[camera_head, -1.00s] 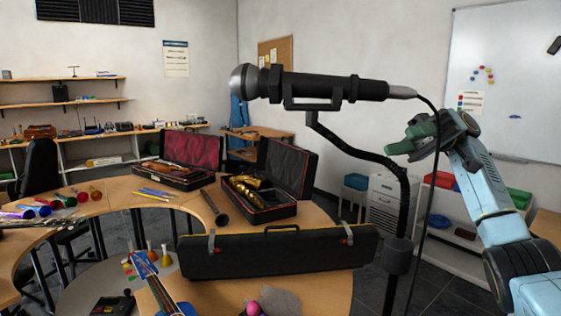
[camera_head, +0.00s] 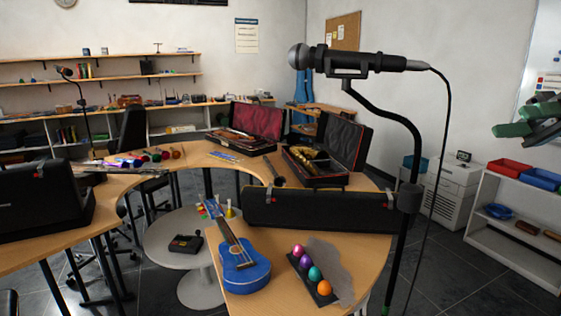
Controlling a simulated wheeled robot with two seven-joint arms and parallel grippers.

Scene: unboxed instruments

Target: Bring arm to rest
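My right gripper (camera_head: 520,120), with green fingers, is at the right edge of the head view, in the air in front of the wall. Its fingers overlap at this angle, so its opening is unclear, and no held thing shows. Most of my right arm is outside the picture. My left gripper is not in view. A microphone (camera_head: 375,62) on a black stand (camera_head: 408,150) stands to the left of my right gripper, apart from it.
A curved wooden table (camera_head: 350,240) carries a long black case (camera_head: 320,210), open instrument cases (camera_head: 340,150), a blue ukulele (camera_head: 242,268) and colored eggs in a holder (camera_head: 315,275). A white shelf (camera_head: 500,245) with bins stands below my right gripper.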

